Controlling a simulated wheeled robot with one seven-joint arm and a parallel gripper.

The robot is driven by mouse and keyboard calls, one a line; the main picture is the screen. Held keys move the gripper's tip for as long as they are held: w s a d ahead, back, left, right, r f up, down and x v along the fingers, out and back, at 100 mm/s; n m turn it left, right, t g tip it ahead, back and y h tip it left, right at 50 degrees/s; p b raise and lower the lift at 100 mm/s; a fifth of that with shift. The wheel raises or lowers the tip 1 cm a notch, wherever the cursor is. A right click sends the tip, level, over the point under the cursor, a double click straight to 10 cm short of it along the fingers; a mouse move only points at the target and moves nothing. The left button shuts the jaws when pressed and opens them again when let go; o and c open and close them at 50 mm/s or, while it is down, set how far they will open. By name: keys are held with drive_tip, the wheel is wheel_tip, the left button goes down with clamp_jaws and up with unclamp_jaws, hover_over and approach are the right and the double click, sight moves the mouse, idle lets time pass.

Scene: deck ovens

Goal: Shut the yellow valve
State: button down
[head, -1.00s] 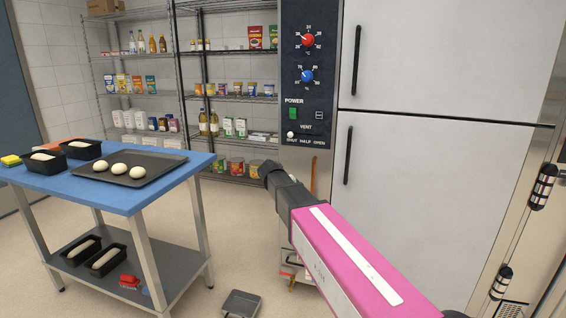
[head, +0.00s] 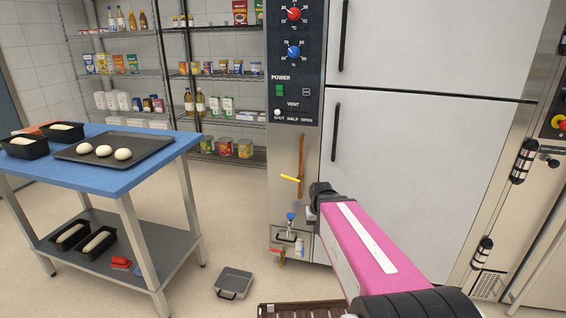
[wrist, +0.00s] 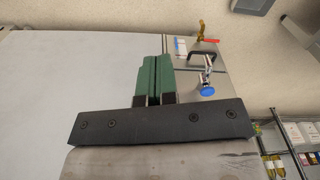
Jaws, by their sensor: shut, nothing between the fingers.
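The yellow valve lever (head: 290,179) shows in the head view, on the upright copper-coloured pipe (head: 301,158) low on the oven's front panel. The lever sticks out to the left, roughly crosswise to the pipe and slightly tilted. My gripper's green fingers (wrist: 153,60) are shut together and empty in the wrist view. In the head view my dark wrist end is just right of and below the lever, apart from it in the picture; the fingertips are mostly hidden there. The yellow lever does not show in the wrist view.
Below are a blue knob (head: 290,216), also in the wrist view (wrist: 208,90), and a red lever (head: 276,252). A grey pan (head: 233,282) lies on the floor. A blue-topped table (head: 105,180) stands left.

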drive_tip(key=w+a+r+m+t, duration=0.1)
drive_tip(key=w+a+r, duration=0.4)
drive_tip(key=w+r, duration=0.65)
wheel_tip(320, 180, up, 11)
drive_tip(key=m+t, duration=0.1)
hover_over(290, 178)
drive_tip(key=s+a, duration=0.1)
drive_tip(key=shift+x, duration=4.8)
drive_tip(key=shift+s+a, duration=0.15)
drive_tip(key=shift+s, duration=0.05)
drive_tip(key=shift+w+a+f+h, duration=0.15)
drive_tip(key=shift+a+f+h, duration=0.15)
drive_tip(key=shift+h, duration=0.1)
drive_tip(key=shift+a+f, duration=0.15)
drive_tip(key=shift+f, duration=0.3)
drive_tip(key=shift+r, duration=0.1)
